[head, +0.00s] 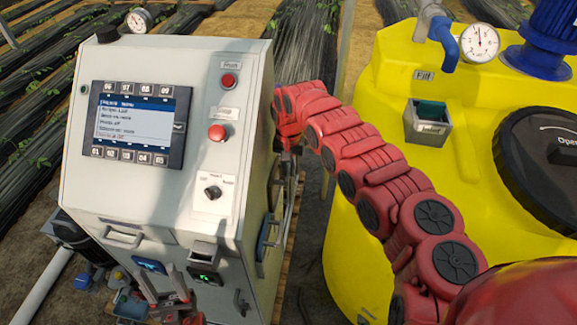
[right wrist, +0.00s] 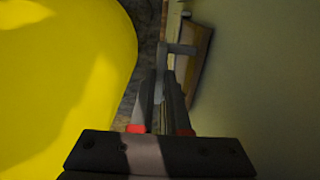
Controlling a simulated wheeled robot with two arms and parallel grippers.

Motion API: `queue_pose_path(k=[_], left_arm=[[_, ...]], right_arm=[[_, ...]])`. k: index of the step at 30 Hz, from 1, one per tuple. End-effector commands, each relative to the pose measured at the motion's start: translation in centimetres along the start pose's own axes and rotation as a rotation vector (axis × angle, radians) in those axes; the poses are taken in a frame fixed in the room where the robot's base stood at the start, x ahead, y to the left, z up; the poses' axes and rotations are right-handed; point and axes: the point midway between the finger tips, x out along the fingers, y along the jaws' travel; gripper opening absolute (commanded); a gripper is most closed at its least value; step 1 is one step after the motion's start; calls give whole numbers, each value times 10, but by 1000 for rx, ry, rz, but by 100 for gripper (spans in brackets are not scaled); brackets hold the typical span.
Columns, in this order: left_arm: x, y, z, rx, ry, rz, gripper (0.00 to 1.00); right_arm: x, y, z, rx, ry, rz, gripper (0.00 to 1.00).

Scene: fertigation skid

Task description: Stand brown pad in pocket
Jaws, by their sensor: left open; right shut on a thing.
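My right gripper (right wrist: 160,105) is beside the right side of the cabinet, shut on a thin grey piece that is mostly hidden between its fingers. Just past the fingertips, the right wrist view shows a brown-and-yellow panel (right wrist: 199,65) with a grey edge; I cannot tell if it is the brown pad. My left gripper (head: 165,290) is open and empty, low before the cabinet front. A grey pocket (head: 428,133) on the yellow tank, under the "Fill" label, holds a dark green piece (head: 432,109). Another grey pocket (head: 122,238) is on the cabinet front.
The white cabinet (head: 232,110) has a screen (head: 137,122), red buttons and a black selector knob (head: 212,192). The yellow tank (head: 375,90) stands to its right, with a narrow gap between. A blue piece (head: 263,237) sits on the cabinet's right side. Small items lie low at left.

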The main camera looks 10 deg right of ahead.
Motion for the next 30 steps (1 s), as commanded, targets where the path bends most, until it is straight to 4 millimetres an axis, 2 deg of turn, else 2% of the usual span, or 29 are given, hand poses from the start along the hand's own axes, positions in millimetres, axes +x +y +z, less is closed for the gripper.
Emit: queue_pose_path(k=[18, 30], left_arm=[[-27, 1, 5, 0, 0, 0, 50], [-35, 2, 6, 0, 0, 0, 50]], right_arm=[[43, -1, 0, -2, 1, -1, 0], [56, 0, 0, -2, 0, 0, 0]])
